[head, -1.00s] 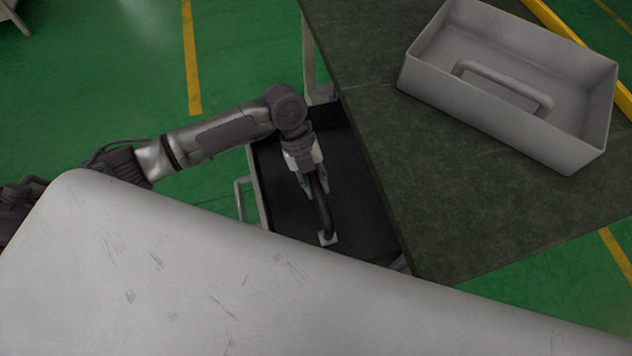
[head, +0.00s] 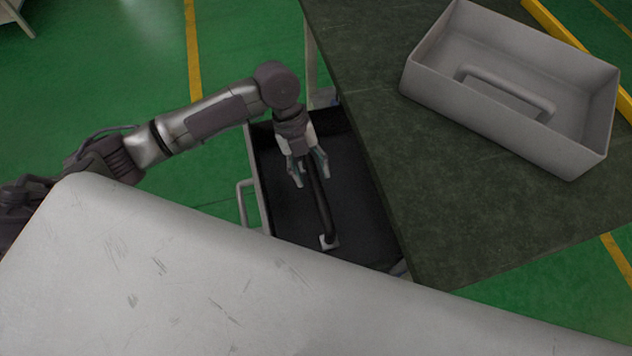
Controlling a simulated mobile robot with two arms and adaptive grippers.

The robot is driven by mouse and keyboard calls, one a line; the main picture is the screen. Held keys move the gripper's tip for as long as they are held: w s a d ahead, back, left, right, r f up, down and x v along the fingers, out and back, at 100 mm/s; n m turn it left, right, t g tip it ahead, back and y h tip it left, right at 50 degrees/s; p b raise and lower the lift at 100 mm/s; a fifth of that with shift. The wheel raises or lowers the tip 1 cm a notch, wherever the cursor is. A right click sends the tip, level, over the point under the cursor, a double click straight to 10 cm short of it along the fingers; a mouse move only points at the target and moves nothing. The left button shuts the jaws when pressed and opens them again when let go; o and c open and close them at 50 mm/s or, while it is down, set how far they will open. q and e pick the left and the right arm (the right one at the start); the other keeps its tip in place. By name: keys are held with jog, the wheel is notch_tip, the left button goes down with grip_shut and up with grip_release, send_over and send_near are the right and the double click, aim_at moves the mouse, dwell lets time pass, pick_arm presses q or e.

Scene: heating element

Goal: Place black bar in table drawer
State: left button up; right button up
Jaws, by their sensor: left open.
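The black bar (head: 322,208) is a dark rod with a light square plate at its near end. It lies in the open table drawer (head: 365,222), which has a black inside and a light outer front with a handle. My left gripper (head: 311,180) is over the drawer with its two fingers spread on either side of the bar's far end. The fingers look apart from the bar. The bar's far end is partly hidden under the gripper. My right gripper is not in view.
The dark table top (head: 400,130) overhangs the drawer on the right. A grey open bin (head: 490,125) with a grey curved tube inside stands on it. The drawer handle (head: 243,203) sticks out at the left. Green floor lies beyond.

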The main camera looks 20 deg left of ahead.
pick_arm(q)
jog(key=v, duration=0.6)
jog(key=shift+r, duration=0.4)
jog(key=shift+w+a, duration=0.15)
